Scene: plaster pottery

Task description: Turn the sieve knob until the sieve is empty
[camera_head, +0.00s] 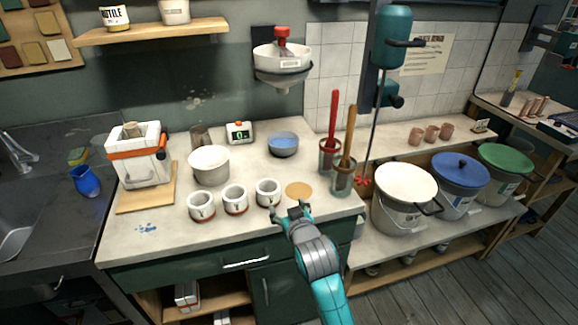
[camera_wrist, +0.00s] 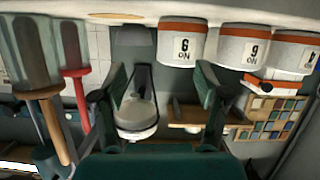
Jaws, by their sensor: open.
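The sieve (camera_head: 283,62) is a white bowl-shaped unit fixed on the wall above the back of the counter. Its red knob (camera_head: 282,36) stands upright on top. The contents of the sieve cannot be made out. In the wrist view, which is upside down, the sieve (camera_wrist: 137,113) shows between my fingers but farther off. My gripper (camera_head: 291,209) is open and empty above the counter's front edge, well below and apart from the sieve. It also shows in the wrist view (camera_wrist: 160,90) with its two dark fingers spread.
Three white cups (camera_head: 235,199) and a cork disc (camera_head: 299,190) stand near my gripper. A blue bowl (camera_head: 283,144) is below the sieve. Tool holders (camera_head: 343,178) with red and wooden handles stand right. A shelf (camera_head: 150,32) is left of the sieve.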

